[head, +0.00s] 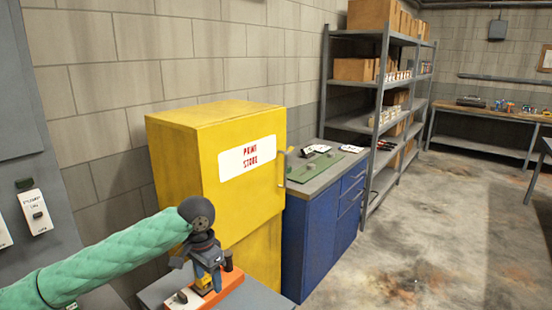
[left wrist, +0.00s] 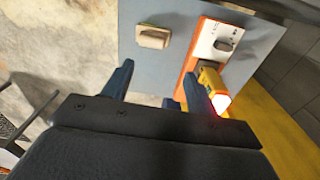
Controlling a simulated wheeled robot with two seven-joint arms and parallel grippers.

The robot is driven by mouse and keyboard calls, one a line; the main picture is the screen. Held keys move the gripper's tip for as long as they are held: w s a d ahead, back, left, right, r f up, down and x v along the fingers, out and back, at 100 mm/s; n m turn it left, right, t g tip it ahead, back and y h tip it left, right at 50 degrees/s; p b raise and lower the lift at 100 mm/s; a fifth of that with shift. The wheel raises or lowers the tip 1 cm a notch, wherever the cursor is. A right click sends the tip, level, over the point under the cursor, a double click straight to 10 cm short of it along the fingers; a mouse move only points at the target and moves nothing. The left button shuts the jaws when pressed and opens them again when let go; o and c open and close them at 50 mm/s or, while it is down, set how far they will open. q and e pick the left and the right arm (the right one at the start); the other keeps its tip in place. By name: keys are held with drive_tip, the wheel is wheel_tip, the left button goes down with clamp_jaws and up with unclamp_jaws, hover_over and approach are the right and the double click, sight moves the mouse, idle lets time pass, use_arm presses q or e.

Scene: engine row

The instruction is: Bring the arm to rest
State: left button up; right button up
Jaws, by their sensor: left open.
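My left arm (head: 110,262), in a padded green sleeve, reaches in from the left of the head view. My left gripper (head: 208,262) points down over a small grey surface. In the left wrist view the gripper (left wrist: 158,84) is open, its two dark blue fingers apart with nothing between the tips. A yellow block-shaped device (left wrist: 212,84) with a glowing red end is close beside the right finger. I cannot tell whether they touch. My right gripper is not in view.
An orange base (left wrist: 190,60) with a white switch plate (left wrist: 215,42) is on the grey surface (left wrist: 130,42), near a beige switch (left wrist: 153,37). A yellow cabinet (head: 180,160) stands close behind. A blue cabinet (head: 310,240) and metal shelves (head: 360,125) stand right. Floor at right is open.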

use_arm(q)
drive_tip(key=s+d+f+t+h, duration=0.2)
drive_tip(key=s+d+f+h, duration=0.2)
drive_tip(key=s+d+f, duration=0.85)
drive_tip(key=s+a+f+n+t+y, duration=0.1)
drive_tip(key=s+a+f+n+y, duration=0.15)
drive_tip(key=s+a+f, duration=0.65)
drive_tip(key=s+a+f+n+y, duration=0.2)
drive_tip(key=s+a+f+n, duration=0.15)
drive_tip(key=s+a, duration=0.6)
drive_tip(key=d+f+b, duration=0.1)
drive_tip(key=d+f, duration=0.1)
drive_tip(key=f, duration=1.1)
drive_tip(key=d+f+b, duration=0.1)
drive_tip(key=d+f, duration=0.1)
drive_tip(key=f, duration=1.1)
drive_tip(key=s+f, duration=0.4)
drive_tip(key=f, duration=0.8)
drive_tip(key=s+f+g+b, duration=0.1)
drive_tip(key=s+f, duration=0.4)
drive_tip(key=f, duration=0.8)
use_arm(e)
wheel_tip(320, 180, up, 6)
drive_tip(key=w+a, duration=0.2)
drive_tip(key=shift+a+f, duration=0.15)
